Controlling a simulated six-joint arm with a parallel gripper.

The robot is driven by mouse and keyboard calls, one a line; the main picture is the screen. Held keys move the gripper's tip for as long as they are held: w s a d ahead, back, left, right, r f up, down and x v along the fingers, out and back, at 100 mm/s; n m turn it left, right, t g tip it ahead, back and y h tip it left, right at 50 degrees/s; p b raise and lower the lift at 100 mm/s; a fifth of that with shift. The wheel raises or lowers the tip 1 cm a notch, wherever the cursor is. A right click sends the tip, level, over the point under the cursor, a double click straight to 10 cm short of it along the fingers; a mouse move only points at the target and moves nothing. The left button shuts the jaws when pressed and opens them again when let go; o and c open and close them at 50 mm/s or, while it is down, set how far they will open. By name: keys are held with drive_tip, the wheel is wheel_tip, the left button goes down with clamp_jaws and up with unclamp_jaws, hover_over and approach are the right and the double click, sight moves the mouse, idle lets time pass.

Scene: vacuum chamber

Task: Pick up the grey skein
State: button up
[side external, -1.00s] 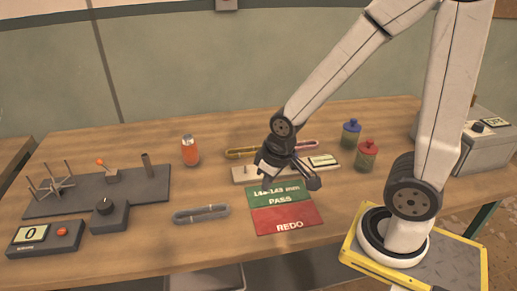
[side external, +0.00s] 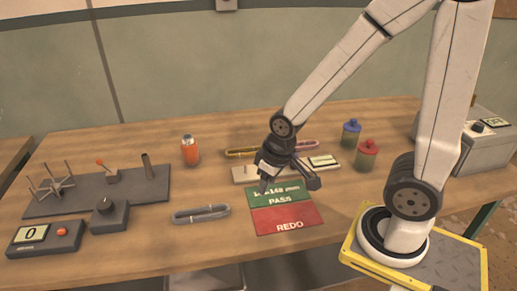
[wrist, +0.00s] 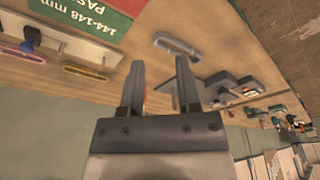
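The grey skein (side external: 200,214) is a flat elongated loop lying on the table, left of the green and red cards. It also shows in the wrist view (wrist: 177,46), near the top and beyond my fingertips. My gripper (side external: 289,184) is above the green card, to the right of the skein and apart from it. In the wrist view my gripper (wrist: 160,68) has its two fingers spread with nothing between them.
The green PASS card (side external: 277,196) and red REDO card (side external: 287,219) lie beside the skein. A winder base (side external: 125,194), a counter box (side external: 45,238) and an orange bottle (side external: 190,151) stand to the left. Yellow (side external: 240,153) and pink skeins lie behind my gripper.

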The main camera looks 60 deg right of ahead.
drive_tip(key=o, duration=0.7)
drive_tip(key=shift+c, duration=0.2)
drive_tip(key=shift+w, duration=0.1)
drive_tip(key=m+g, duration=0.2)
drive_tip(key=m, duration=2.3)
approach(211, 207)
drive_tip(key=w+a, duration=0.1)
drive_tip(key=a, duration=0.2)
drive_tip(key=shift+w+f+m+g, duration=0.3)
drive_tip(key=shift+w+f+m, duration=0.2)
drive_tip(key=shift+f+m, duration=0.25)
drive_tip(key=shift+f, duration=1.25)
